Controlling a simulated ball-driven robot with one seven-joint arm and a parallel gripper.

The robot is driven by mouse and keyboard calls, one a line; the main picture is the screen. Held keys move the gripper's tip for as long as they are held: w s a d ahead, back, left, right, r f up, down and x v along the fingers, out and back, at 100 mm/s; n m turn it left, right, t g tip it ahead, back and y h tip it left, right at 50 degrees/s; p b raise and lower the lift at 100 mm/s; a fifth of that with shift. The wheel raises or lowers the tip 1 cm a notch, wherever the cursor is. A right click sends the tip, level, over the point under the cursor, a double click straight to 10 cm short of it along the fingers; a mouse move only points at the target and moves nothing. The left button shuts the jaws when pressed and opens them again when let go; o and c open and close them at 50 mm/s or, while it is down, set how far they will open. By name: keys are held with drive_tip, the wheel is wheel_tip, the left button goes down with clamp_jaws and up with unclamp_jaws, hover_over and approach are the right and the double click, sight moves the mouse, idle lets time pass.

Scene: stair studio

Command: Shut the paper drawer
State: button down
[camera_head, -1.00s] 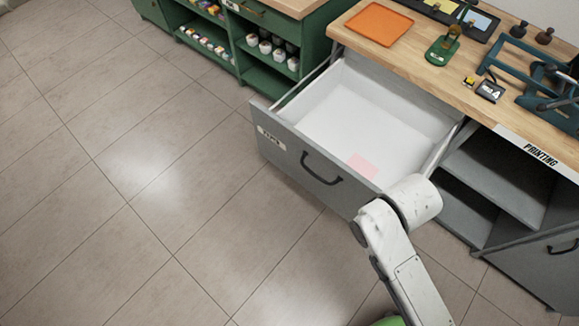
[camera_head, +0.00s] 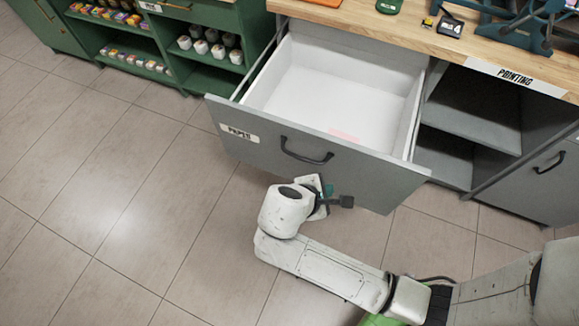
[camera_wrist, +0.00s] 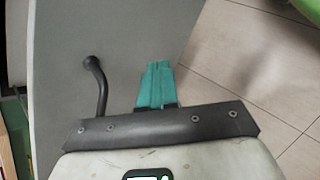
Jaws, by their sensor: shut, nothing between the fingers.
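The paper drawer (camera_head: 310,158) stands pulled out of the grey cabinet in the head view. Its grey front bears a "PAPER" label (camera_head: 239,133) and a dark bar handle (camera_head: 306,152). A pink sheet (camera_head: 344,136) lies inside on the white bottom. My gripper (camera_head: 328,190) is just in front of the drawer front, below and right of the handle. In the wrist view my gripper (camera_wrist: 157,70) shows its teal fingers together and empty, over the grey front (camera_wrist: 120,40), with the handle (camera_wrist: 95,80) to the left. I cannot tell whether the fingertips touch the front.
A wooden worktop (camera_head: 420,35) with tools runs above the drawer. Right of the drawer are open grey shelves (camera_head: 470,110) and a cabinet door (camera_head: 545,175) with a handle. A green shelf unit (camera_head: 140,45) stands at the left. The tiled floor (camera_head: 120,200) at left is clear.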

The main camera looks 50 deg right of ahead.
drive_tip(key=w+a+f+n+t+h+b, duration=0.1)
drive_tip(key=w+a+f+n+h+b, duration=0.2)
drive_tip(key=w+f+n+h+b, duration=0.15)
drive_tip(key=n+t+h+b, duration=0.4)
drive_tip(key=n+t+b, duration=0.2)
drive_tip(key=n, duration=0.2)
approach(296, 152)
drive_tip(key=x, duration=0.6)
drive_tip(key=shift+w+d, duration=0.15)
drive_tip(key=shift+d, duration=0.2)
drive_tip(key=shift+d, duration=0.15)
drive_tip(key=shift+w+d, duration=0.15)
drive_tip(key=shift+d, duration=0.05)
drive_tip(key=f+b+x, duration=0.1)
drive_tip(key=b+x, duration=1.4)
drive_tip(key=x, duration=2.9)
drive_tip(key=shift+s, duration=0.25)
drive_tip(key=shift+d+r, duration=0.1)
drive_tip(key=shift+d, duration=0.1)
